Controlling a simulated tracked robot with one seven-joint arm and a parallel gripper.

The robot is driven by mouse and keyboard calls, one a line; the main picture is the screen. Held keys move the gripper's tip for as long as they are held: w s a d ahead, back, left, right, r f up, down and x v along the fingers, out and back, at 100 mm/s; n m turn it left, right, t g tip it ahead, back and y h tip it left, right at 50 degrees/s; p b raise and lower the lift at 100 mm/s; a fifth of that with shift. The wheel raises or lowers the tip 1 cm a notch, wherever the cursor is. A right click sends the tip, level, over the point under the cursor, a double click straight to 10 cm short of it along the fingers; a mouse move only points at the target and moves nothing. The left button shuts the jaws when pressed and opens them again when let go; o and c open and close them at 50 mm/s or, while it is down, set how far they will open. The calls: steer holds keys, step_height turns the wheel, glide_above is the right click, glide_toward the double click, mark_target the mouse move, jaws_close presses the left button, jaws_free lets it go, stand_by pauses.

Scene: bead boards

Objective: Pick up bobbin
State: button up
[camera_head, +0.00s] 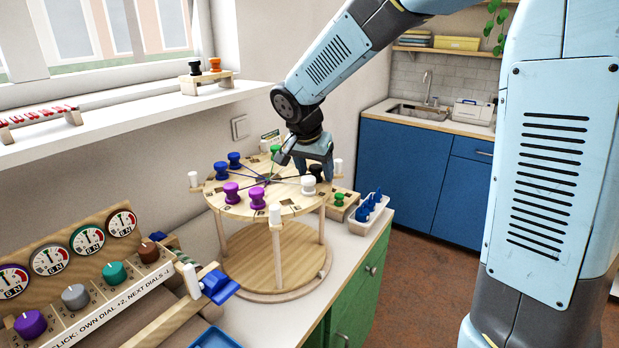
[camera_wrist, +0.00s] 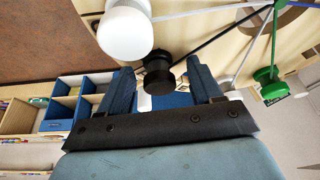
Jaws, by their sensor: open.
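Several bobbins stand around the rim of a round wooden board (camera_head: 285,207), with cords running towards its middle. Two blue bobbins (camera_head: 228,165), two purple bobbins (camera_head: 244,195), a white bobbin (camera_head: 308,184), a black bobbin (camera_head: 317,172) and a green bobbin (camera_head: 275,150) show there. My gripper (camera_head: 306,166) is over the board's right side, beside the black bobbin. In the wrist view my gripper (camera_wrist: 160,67) is open, and the black bobbin (camera_wrist: 157,76) appears between its fingertips. I cannot tell whether they touch it. The white bobbin (camera_wrist: 125,32) is close to the left finger.
White-topped posts (camera_head: 276,219) rise around the board. A dial panel (camera_head: 75,262) is at left front. A window shelf (camera_head: 130,112) runs behind.

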steer(key=c, duration=1.2)
